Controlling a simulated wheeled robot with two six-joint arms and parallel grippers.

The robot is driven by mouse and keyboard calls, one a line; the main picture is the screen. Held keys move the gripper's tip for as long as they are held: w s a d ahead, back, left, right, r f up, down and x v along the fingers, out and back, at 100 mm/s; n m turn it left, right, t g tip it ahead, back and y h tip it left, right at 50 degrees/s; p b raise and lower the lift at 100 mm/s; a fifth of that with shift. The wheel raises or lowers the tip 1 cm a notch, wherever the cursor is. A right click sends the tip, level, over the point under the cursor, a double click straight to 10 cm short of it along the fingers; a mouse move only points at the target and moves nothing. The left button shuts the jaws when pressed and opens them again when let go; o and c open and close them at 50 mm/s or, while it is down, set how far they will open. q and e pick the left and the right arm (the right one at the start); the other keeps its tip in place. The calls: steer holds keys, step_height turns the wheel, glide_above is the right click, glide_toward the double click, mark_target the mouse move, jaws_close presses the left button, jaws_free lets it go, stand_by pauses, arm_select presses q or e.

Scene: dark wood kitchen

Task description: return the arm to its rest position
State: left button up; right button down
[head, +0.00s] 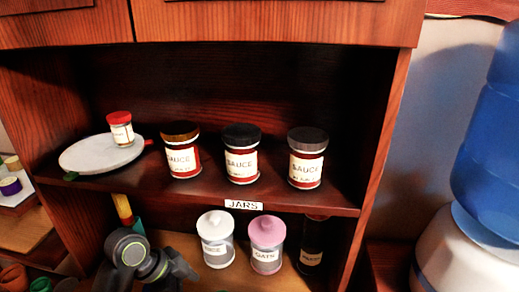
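A dark grey arm of mine with a green ring (132,256) shows at the lower left, in front of the lower shelf. I take it to be my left arm. A black part beside it (178,268) may be its gripper, but I cannot make out fingertips or whether it is open or shut. It seems to hold nothing that I can see. My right arm and gripper are not in view.
Three sauce jars (242,155) and a round white tray (85,157) bearing a small red-lidded jar (121,128) stand on the upper shelf (215,198). Below are a white-lidded jar (217,245), a pink-lidded jar (267,252) and a dark bottle (312,245). A blue water dispenser (490,150) stands right.

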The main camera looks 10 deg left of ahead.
arm_select(q)
steer(key=s+a+f+n+t+y, duration=0.1)
steer(key=s+a+f+n+y, duration=0.15)
steer(key=s+a+n, duration=0.35)
steer(key=s+a+f+n+y, duration=0.15)
steer(key=s+f+n, duration=0.25)
steer(key=s, duration=0.4)
steer(key=s+a+f+n+t+y, duration=0.1)
steer(key=s+a+f+n+y, duration=0.25)
steer(key=s, duration=0.35)
step_height(320, 180, down, 24)
steer(key=a+g, duration=0.1)
steer(key=g, duration=0.1)
steer(key=s+d+f+h, duration=0.1)
steer(key=s+f, duration=1.4)
steer(key=f, duration=0.1)
steer(key=shift+s+n+g, duration=0.25)
steer(key=shift+n+g, duration=0.15)
steer(key=shift+n, duration=0.05)
